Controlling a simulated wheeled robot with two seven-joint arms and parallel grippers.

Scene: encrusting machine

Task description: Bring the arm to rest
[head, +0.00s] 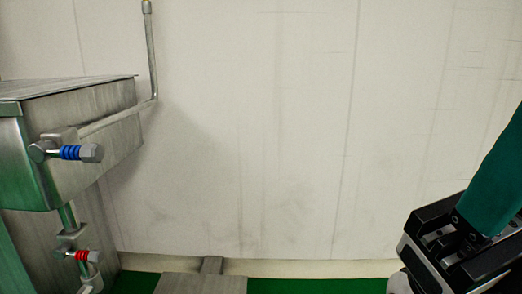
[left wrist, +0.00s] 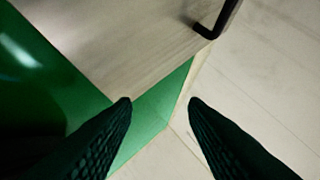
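In the left wrist view my left gripper (left wrist: 159,104) shows two dark, ribbed fingers held well apart, with nothing between them. My left gripper does not show in the head view. In the head view a black, white and teal part of my right arm (head: 450,240) comes in at the lower right edge. It is cut off by the frame, and no clear pair of fingertips shows, so whether it is open or shut cannot be told.
A metal machine housing (head: 85,115) stands at the left, with a bent pipe (head: 152,60), a blue-ringed valve (head: 75,153) and a red-ringed valve (head: 82,256). A pale wall (head: 260,130) fills the back.

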